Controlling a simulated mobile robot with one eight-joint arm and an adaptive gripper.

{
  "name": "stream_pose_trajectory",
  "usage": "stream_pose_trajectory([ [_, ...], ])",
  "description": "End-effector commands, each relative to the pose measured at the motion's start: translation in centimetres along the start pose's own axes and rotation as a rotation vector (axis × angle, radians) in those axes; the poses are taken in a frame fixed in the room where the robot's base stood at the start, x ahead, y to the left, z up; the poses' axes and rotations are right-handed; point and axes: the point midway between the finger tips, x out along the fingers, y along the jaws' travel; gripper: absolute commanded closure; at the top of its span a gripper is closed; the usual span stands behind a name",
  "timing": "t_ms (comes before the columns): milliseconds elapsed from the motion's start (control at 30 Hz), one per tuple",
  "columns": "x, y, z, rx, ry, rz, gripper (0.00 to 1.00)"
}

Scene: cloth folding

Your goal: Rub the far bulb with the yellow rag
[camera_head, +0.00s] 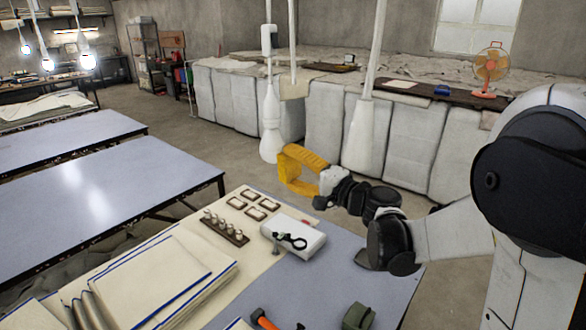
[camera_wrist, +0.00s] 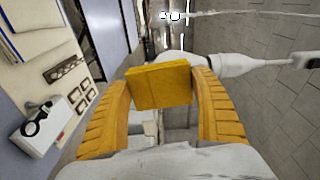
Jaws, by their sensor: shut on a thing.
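My gripper (camera_head: 290,166) has yellow-orange ridged fingers and is shut on the yellow rag. The rag (camera_wrist: 158,85) shows as a yellow, block-like piece between the fingers in the wrist view. In the head view a white hanging bulb (camera_head: 271,143) ends just left of the fingertips, very close to them. In the wrist view the white bulb (camera_wrist: 173,57) lies right behind the rag, partly hidden by it, with its socket and cord running right. Whether the rag touches it I cannot tell. Another white hanging lamp (camera_head: 360,138) is nearer, right of my gripper.
Below is a table (camera_head: 345,275) with a white box (camera_head: 293,237) bearing a black clamp-like item, a small rack (camera_head: 225,228), several small frames and stacked cloths (camera_head: 155,282). Blue-grey tables (camera_head: 95,195) stand left. Covered stacks and an orange fan (camera_head: 491,66) are behind.

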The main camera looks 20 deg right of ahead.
Motion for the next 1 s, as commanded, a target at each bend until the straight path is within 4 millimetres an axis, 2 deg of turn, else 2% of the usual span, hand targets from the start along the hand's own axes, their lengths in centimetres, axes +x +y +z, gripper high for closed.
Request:
stream_pose_trajectory([
  [767,1.3,-0.1,0.0,0.0,0.0,0.0,0.5],
  [1000,1.2,-2.0,-0.2,0.0,0.0,0.0,0.5],
])
